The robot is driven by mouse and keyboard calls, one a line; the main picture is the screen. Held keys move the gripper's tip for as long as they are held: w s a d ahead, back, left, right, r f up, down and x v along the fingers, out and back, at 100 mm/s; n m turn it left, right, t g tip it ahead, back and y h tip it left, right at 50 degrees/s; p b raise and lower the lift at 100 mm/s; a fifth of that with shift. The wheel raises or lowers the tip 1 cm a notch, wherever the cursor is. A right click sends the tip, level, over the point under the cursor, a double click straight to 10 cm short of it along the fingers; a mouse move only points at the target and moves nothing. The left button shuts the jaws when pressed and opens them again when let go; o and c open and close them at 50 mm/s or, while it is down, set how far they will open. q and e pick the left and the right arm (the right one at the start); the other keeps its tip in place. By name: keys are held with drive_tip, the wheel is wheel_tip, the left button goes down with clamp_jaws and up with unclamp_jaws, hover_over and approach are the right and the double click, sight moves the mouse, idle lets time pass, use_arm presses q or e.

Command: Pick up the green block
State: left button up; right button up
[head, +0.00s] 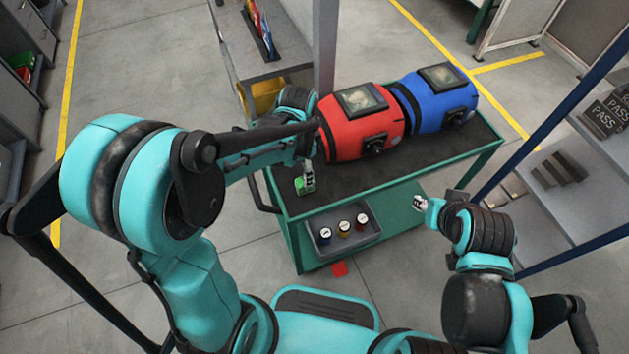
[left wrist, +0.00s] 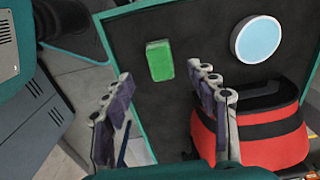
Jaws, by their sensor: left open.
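The green block (head: 301,186) lies on the dark top of the green cart (head: 420,168), near its left end, partly hidden by my left gripper in the head view. In the left wrist view the green block (left wrist: 160,60) shows whole, beyond the fingertips and roughly between their lines. My left gripper (head: 308,180) is open and empty above the cart top; its two fingers also show in the left wrist view (left wrist: 165,95). My right gripper (head: 419,203) is at the cart's front right side, away from the block; its jaws are too small to judge.
A pale round disc (left wrist: 257,39) is near the block in the wrist view. A grey tray (head: 318,236) with gauges is on the lower shelf. A grey post (head: 324,45) stands behind.

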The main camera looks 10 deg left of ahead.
use_arm(q)
wheel_tip(320, 180, down, 3)
drive_tip(key=shift+d+b, duration=0.1)
drive_tip(key=shift+b, duration=0.55)
wheel_tip(320, 180, down, 5)
drive_tip(key=b, duration=0.2)
drive_tip(key=shift+w+d+b, duration=0.15)
drive_tip(key=shift+b, duration=0.25)
drive_tip(key=shift+r, duration=0.1)
drive_tip(key=c, duration=1.2)
